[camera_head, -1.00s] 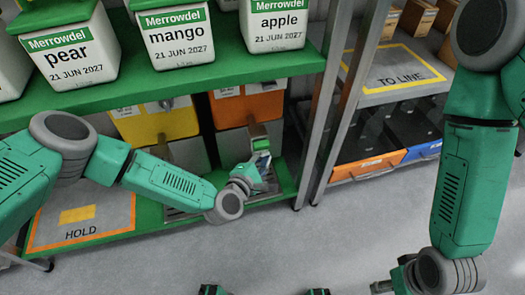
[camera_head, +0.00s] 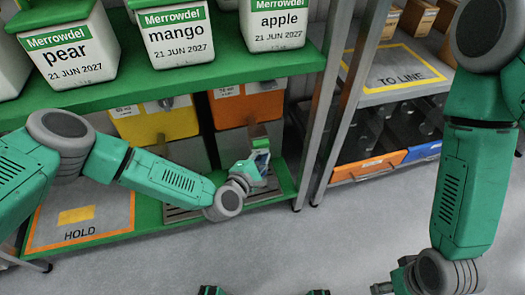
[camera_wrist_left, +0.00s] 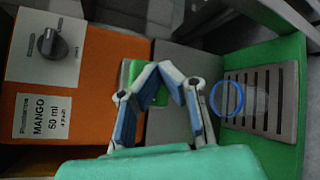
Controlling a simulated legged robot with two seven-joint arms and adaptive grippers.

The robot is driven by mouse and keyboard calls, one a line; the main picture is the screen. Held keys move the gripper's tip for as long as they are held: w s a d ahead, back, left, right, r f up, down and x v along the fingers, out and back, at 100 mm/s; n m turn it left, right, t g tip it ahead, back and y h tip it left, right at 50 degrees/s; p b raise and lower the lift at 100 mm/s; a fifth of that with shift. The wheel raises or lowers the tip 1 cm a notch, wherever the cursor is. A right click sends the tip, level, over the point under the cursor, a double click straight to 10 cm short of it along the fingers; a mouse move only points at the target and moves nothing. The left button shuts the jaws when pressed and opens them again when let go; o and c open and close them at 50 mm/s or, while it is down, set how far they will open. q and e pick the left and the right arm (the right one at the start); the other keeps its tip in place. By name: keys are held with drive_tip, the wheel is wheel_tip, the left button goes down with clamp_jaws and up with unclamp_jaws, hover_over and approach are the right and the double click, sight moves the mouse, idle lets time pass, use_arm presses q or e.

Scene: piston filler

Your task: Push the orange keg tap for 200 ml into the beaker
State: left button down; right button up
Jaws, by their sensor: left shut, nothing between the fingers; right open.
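The orange keg (camera_head: 248,106) stands on the lower shelf; its dial and a "MANGO 50 ml" label show on its orange front in the left wrist view (camera_wrist_left: 88,70). A green part (camera_wrist_left: 150,88), which looks like its tap, shows behind my left fingers. My left gripper (camera_head: 258,160) is shut and empty in front of the keg, close to this part; contact cannot be told. The beaker (camera_wrist_left: 232,98) shows as a clear shape with a blue rim over the slatted drip tray (camera_wrist_left: 262,122). My right gripper (camera_head: 384,287) is partly cut off at the bottom edge, open.
A yellow keg (camera_head: 158,124) stands left of the orange one. White pear, mango and apple tubs stand on the green upper shelf (camera_head: 200,84). A HOLD mat (camera_head: 112,222) lies at lower left. A grey post (camera_head: 330,110) stands to the right, beside a TO LINE rack.

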use_arm(q)
drive_tip(key=shift+w+a, duration=0.1)
drive_tip(key=shift+w, duration=0.2)
idle(0.4)
drive_tip(key=shift+s+d, duration=0.2)
drive_tip(key=shift+s, duration=0.35)
drive_tip(key=shift+s+d, duration=0.15)
drive_tip(key=shift+s, duration=0.4)
drive_tip(key=shift+s+d+p, duration=0.25)
drive_tip(key=shift+s, duration=0.55)
drive_tip(key=shift+s+d+p, duration=0.3)
drive_tip(key=shift+s, duration=0.5)
drive_tip(key=shift+s+d+p, duration=0.25)
drive_tip(key=shift+s, duration=0.55)
idle(0.7)
